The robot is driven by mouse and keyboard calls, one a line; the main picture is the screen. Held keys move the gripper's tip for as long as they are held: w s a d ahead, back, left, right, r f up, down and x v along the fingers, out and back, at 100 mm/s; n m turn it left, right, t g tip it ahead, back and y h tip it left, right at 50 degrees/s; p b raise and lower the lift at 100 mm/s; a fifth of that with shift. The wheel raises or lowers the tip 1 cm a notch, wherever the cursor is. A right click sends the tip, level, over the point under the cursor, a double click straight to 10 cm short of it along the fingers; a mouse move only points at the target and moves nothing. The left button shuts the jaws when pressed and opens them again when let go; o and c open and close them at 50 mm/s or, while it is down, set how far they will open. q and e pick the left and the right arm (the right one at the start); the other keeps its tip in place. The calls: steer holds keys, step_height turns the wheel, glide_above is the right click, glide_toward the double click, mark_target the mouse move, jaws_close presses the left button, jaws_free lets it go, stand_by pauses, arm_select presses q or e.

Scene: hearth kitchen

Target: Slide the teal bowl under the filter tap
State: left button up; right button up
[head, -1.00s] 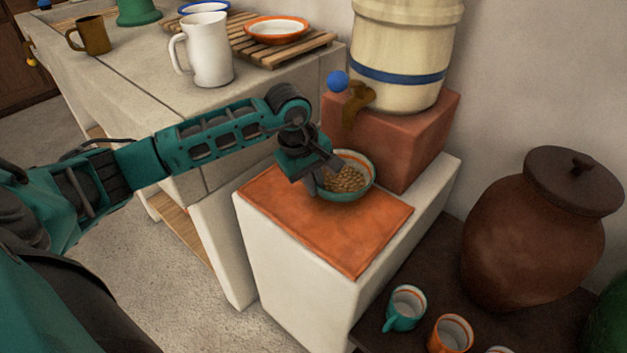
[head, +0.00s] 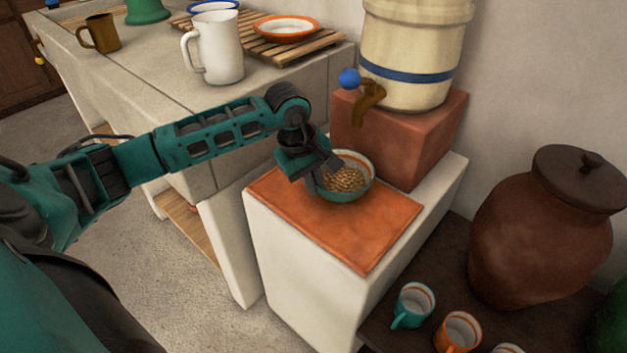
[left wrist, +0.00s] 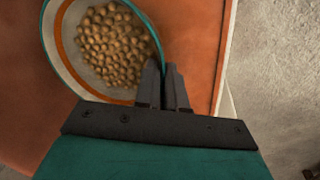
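The teal bowl (head: 345,194) stands upright on the orange mat (head: 300,210), with an orange band inside and small tan round pieces in it. It also shows in the left wrist view (left wrist: 62,45). My left gripper (head: 325,182) is at the bowl's near left side. In the left wrist view its two fingers (left wrist: 163,88) are close together with the bowl's rim running between them. The filter tap (head: 367,102), brown with a blue knob, sticks out from the cream crock above and behind the bowl. Whether the bowl is directly below the spout I cannot tell. My right gripper is not in view.
The cream crock (head: 415,45) stands on a red block (head: 400,140) behind the bowl. A white jug (head: 218,50) stands on the counter at left. A brown lidded jar (head: 540,235) and cups (head: 412,303) are at lower right. The mat's front is clear.

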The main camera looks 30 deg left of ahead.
arm_select(q)
steer(key=o, duration=0.5)
steer(key=p+v, duration=0.3)
steer(key=v, duration=1)
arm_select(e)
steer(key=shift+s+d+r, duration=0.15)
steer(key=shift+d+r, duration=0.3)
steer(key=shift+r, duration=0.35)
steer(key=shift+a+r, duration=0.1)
